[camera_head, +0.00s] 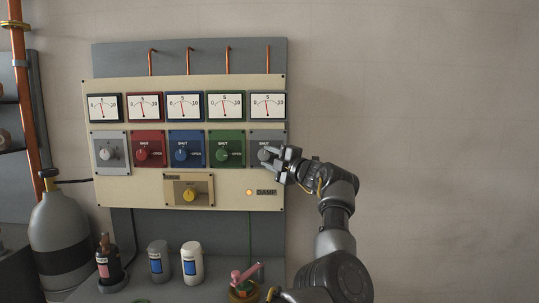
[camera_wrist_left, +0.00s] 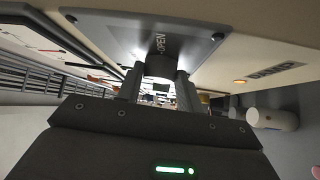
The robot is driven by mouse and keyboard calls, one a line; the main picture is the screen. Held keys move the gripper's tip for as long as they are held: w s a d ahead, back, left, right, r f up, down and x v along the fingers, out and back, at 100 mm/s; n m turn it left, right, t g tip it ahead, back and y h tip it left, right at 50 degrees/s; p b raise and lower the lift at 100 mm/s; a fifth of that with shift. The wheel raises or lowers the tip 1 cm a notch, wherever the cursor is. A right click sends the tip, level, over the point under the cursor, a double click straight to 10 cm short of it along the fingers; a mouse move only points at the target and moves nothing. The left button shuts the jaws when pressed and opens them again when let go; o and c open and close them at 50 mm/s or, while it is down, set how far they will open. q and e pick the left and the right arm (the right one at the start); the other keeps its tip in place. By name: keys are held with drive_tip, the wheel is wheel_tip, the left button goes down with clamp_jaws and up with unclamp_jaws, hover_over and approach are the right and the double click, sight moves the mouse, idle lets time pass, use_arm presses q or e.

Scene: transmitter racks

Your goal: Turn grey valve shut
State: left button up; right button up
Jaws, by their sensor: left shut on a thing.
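The grey valve is a round knob (camera_head: 264,154) on a dark grey plate (camera_head: 278,135), at the right end of the valve row in the head view. The plate has SHUT lettered at its top. My left gripper (camera_head: 274,154) reaches it from the right and is shut on the knob. In the left wrist view, the knob (camera_wrist_left: 159,66) sits between the two fingers of the left gripper (camera_wrist_left: 157,88), below the word OPEN on the plate (camera_wrist_left: 105,28). The fingers partly hide the knob, and I cannot tell which way it points. My right gripper is not in view.
A light grey (camera_head: 109,153), a red (camera_head: 142,153), a blue (camera_head: 185,154) and a green valve (camera_head: 222,154) stand left in the row. A yellow valve (camera_head: 189,195) sits below. A lit lamp (camera_head: 249,192) is near the DAMP label. Bottles and a pink-handled item (camera_head: 246,274) stand below.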

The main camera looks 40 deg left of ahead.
use_arm(q)
drive_tip(key=shift+r+n+h+p, duration=0.25)
drive_tip(key=shift+n+h+p, duration=0.15)
drive_tip(key=shift+n, duration=0.1)
drive_tip(key=shift+p, duration=0.3)
drive_tip(key=shift+n+h, duration=0.4)
drive_tip(key=o, duration=1)
